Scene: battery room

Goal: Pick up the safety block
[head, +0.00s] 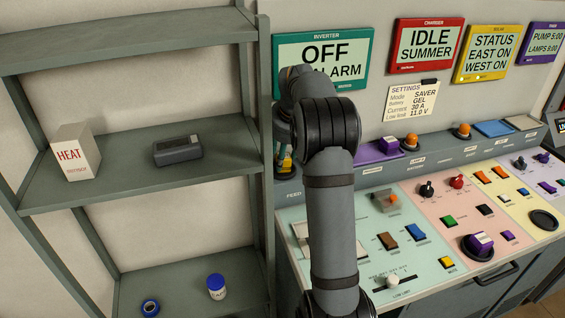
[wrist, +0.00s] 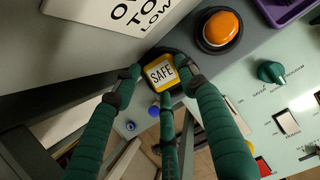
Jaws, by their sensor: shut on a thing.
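The safety block (wrist: 161,72) is a yellow block with a pale face reading SAFE in the wrist view. My gripper (wrist: 159,82) has green fingers with dark tips. They are closed around the block, one on each side and one below it. The block's face is toward the wrist camera, and its far side is hidden. In the head view my arm reaches up in front of the console, and its end is largely hidden at the console's left end, close to the shelf post. I cannot clearly make out the block there.
A grey shelf (head: 110,185) stands left, with a HEAT box (head: 76,152), a grey device (head: 178,150), a blue-capped jar (head: 217,287) and a blue roll (head: 150,307). The console (head: 440,220) carries many switches. An orange button (wrist: 220,28) is close to the block.

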